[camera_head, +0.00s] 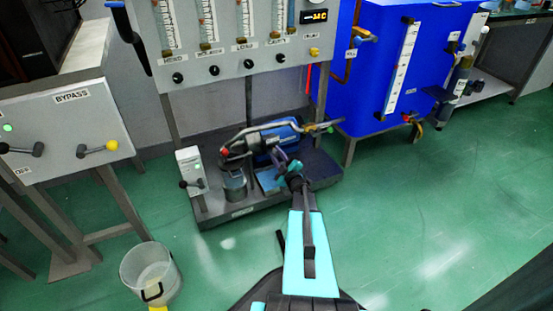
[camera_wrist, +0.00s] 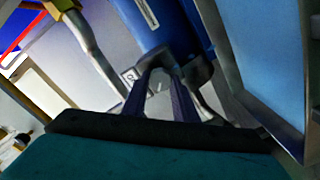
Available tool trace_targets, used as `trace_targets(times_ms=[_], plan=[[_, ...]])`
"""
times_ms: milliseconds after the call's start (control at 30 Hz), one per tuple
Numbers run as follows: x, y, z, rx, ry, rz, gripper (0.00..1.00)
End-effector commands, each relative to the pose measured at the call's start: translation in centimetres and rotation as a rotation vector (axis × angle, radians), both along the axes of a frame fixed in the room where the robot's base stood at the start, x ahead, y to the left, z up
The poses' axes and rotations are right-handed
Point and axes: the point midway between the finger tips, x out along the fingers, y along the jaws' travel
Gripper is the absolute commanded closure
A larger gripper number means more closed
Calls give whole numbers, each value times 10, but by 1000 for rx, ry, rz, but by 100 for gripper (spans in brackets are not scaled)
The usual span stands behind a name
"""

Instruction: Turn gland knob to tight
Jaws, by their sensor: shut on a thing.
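My gripper (camera_head: 280,160) reaches down to the pump on the low dark skid. It also shows in the wrist view (camera_wrist: 160,78), its two dark purple fingers at the blue pump body. The fingers are shut on a small part at the pump, which I take to be the gland knob; the fingers hide most of it. The blue pump motor (camera_head: 279,133) lies behind my gripper in the head view, and its blue cylinder (camera_wrist: 158,22) is just beyond the fingertips in the wrist view. The knob's setting cannot be read.
A grey pipe (camera_wrist: 92,45) runs close by at the left in the wrist view. A metal pot (camera_head: 235,187) and a small switch box (camera_head: 190,170) stand on the skid (camera_head: 225,211). A blue tank (camera_head: 380,70) stands behind right. A bucket (camera_head: 150,272) is on the floor.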

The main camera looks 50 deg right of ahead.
Motion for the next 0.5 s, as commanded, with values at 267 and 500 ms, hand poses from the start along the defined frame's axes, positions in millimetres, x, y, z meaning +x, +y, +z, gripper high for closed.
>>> trace_targets(times_ms=[267,500], plan=[[3,3,-3,-242,95,6,97],[3,3,-3,-406,161,7,97]])
